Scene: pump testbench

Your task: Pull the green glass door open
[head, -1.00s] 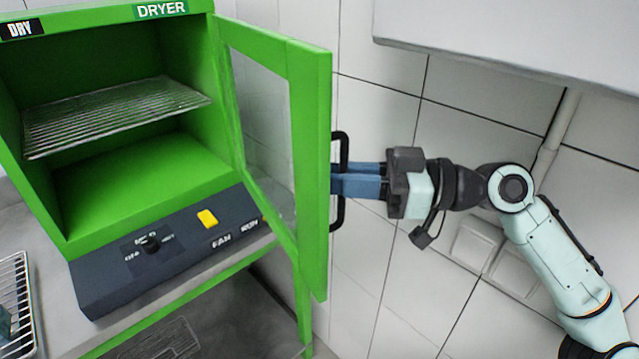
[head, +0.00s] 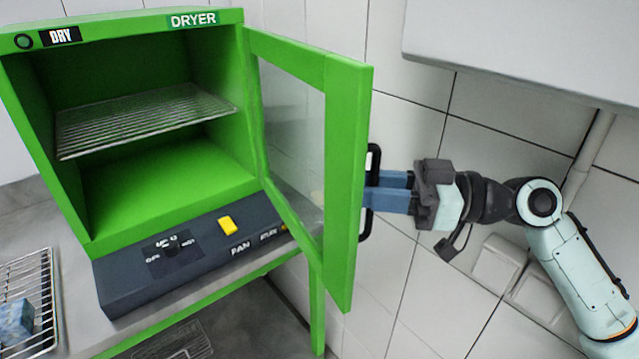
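The green glass door (head: 345,190) of the dryer stands swung wide open, hinged on the right side of the cabinet. Its black handle (head: 373,160) is on the outer face, near the door's free edge. My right gripper (head: 376,190) comes in from the right with its blue fingers around the handle bar, one nearer and one farther. It looks shut on the handle; the fingertips are partly hidden at the door's edge. My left gripper is out of view.
The green dryer (head: 165,200) is open, with a wire shelf (head: 145,120) inside and a dark control panel (head: 190,262) below. A wire rack (head: 45,290) holding a blue object (head: 15,320) lies at lower left. A tiled wall is close behind my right arm.

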